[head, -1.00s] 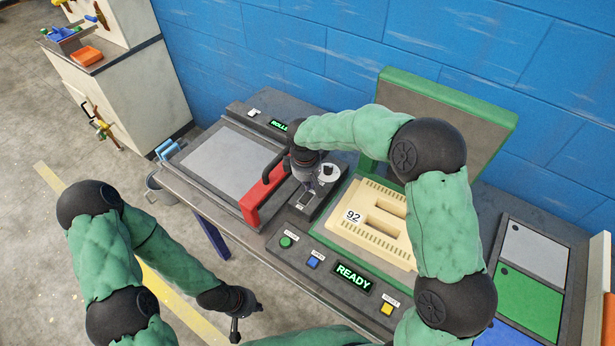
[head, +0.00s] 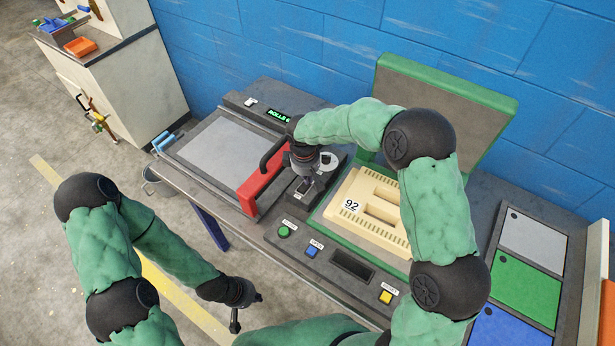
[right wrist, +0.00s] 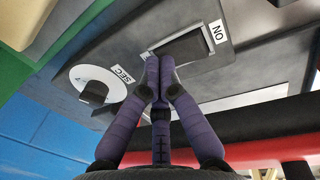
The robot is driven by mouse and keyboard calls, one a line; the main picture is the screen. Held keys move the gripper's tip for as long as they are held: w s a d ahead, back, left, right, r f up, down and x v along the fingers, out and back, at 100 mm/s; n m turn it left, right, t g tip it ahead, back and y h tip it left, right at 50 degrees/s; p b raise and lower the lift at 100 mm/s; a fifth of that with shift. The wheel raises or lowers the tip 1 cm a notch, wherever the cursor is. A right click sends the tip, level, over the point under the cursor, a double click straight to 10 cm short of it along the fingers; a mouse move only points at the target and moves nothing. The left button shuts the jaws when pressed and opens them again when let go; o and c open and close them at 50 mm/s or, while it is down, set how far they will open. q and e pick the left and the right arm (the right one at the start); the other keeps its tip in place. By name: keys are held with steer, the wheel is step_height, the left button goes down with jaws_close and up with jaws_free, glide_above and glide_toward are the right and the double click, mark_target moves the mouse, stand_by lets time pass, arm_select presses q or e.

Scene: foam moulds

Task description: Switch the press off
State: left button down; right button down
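The press has a raised green-edged lid (head: 440,110) and holds a cream foam mould (head: 372,207) marked 92. Its display (head: 352,264) is dark. A black rocker switch (right wrist: 188,46) labelled ON shows in the right wrist view, on a grey plate. My right gripper (right wrist: 158,68) has its purple fingers together, with the tips at the lower edge of the rocker; it holds nothing. In the head view my right gripper (head: 312,182) is over the switch plate and hides part of it. My left gripper (head: 236,318) hangs off the table's front, away from the press; its fingers are too small to read.
A knob (right wrist: 95,93) labelled SEC sits beside the switch. A red handle (head: 264,190) stands left of it. Green (head: 284,231), blue (head: 312,251) and yellow (head: 386,297) buttons line the front panel. The roller display (head: 278,115) is lit at the back left.

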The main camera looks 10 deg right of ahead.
mark_target(302, 189)
steer(key=shift+s+a+f, duration=0.1)
steer(key=shift+s+a, duration=0.05)
steer(key=shift+s, duration=0.05)
steer(key=shift+s+a+r, duration=0.3)
steer(key=shift+s+a, duration=0.1)
step_height(302, 189, up, 12)
steer(key=s+a, duration=0.1)
stand_by(0.6)
steer(key=shift+p, duration=0.3)
